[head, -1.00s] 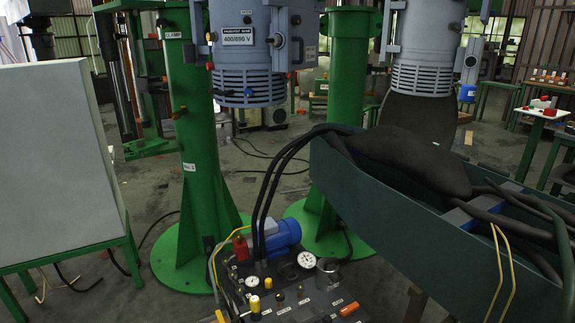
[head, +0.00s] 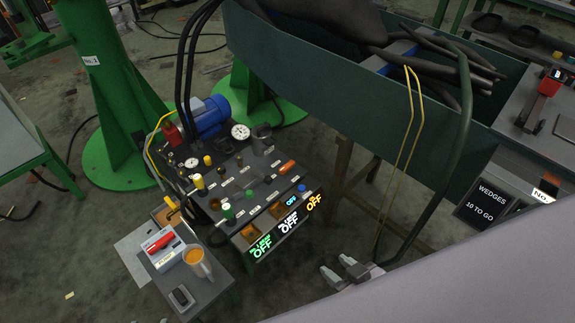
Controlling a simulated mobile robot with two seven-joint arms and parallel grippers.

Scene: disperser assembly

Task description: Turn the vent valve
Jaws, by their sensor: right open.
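A dark hydraulic unit (head: 232,176) stands left of centre, with labelled valves and knobs on its top. The labels are too small to read, so I cannot tell which one is the vent valve. A green knob (head: 228,211), a blue knob (head: 301,187), an orange handle (head: 287,167) and a yellow-topped fitting (head: 198,182) show. My right gripper (head: 340,270) is at the bottom centre, in front and to the right of the unit, apart from it. It is open, with nothing seen between its fingers. My left gripper is out of view.
A small table with a mug (head: 197,261), a red-and-white device (head: 161,246) and a phone-like box (head: 181,297) stands before the unit. A long dark green trough (head: 330,85) with black hoses lies behind right. Green columns stand behind. Yellow wires hang near the trough.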

